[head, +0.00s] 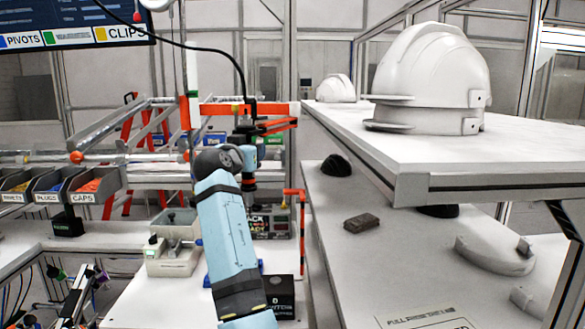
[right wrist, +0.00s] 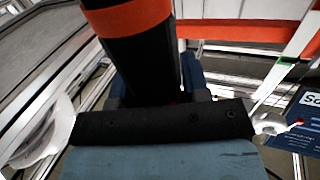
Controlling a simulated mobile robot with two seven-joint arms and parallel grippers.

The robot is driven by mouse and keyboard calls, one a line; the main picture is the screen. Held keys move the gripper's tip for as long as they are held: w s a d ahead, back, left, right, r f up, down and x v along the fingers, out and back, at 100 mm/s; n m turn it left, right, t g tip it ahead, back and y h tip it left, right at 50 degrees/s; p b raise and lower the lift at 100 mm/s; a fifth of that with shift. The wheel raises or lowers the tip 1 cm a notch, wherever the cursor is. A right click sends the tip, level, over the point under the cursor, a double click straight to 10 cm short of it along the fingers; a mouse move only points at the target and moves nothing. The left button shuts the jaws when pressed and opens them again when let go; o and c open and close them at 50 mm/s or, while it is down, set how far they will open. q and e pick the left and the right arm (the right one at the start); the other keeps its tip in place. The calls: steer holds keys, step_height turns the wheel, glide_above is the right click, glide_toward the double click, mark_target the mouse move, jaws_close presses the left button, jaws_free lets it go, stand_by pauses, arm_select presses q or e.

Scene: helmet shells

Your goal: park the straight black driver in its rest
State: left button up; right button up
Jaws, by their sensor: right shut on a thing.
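My right arm rises from the bottom of the head view, and its right gripper (head: 247,148) is at the far end, partly hidden behind the arm. In the right wrist view the blue fingers of the right gripper (right wrist: 155,92) are shut around the black driver (right wrist: 137,58), which has an orange band. In the head view a dark, straight body with a cable at its top, seemingly the driver (head: 245,117), stands above the gripper. Orange-and-black parts lie just right of it. I cannot tell which part is the rest. My left gripper is not in view.
A white shelf (head: 400,152) with helmet shells (head: 430,75) stands at right. Below it is a grey bench (head: 340,265) with a dark block (head: 361,222) and a curved part (head: 495,257). Part bins (head: 95,183) are at left. A black cable (head: 200,48) hangs overhead.

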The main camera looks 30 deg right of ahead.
steer(key=s+d, duration=0.2)
steer(key=s, duration=0.5)
steer(key=shift+d, duration=0.25)
steer(key=shift+d+p, duration=0.1)
steer(key=shift+p, duration=0.2)
steer(key=d+p, duration=0.1)
steer(key=d, duration=0.5)
steer(key=shift+w+p, duration=0.3)
steer(key=shift+w, duration=0.1)
